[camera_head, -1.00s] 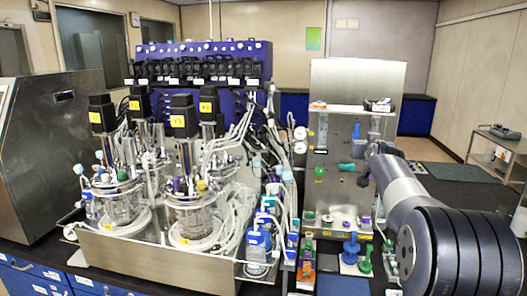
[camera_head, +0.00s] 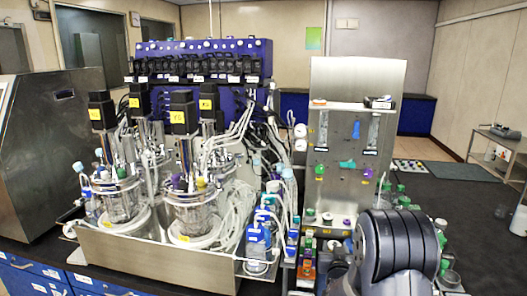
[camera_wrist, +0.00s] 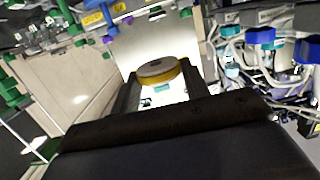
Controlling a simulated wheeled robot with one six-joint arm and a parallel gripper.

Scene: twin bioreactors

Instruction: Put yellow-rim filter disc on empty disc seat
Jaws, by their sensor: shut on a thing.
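The yellow-rim filter disc (camera_wrist: 158,70) shows in the wrist view, with a grey top and a yellow edge. My gripper (camera_wrist: 158,82) is shut on it, with one dark finger on each side. In the head view my arm covers the gripper and the disc. I cannot make out the empty disc seat for certain in either view.
An upright steel panel (camera_head: 340,190) with coloured valves stands right of the twin bioreactors (camera_head: 195,205). Tubing and blue-capped bottles (camera_head: 258,240) crowd the space between them. Small green fittings (camera_head: 403,200) stand right of the panel. The dark bench top further right (camera_head: 470,215) is mostly clear.

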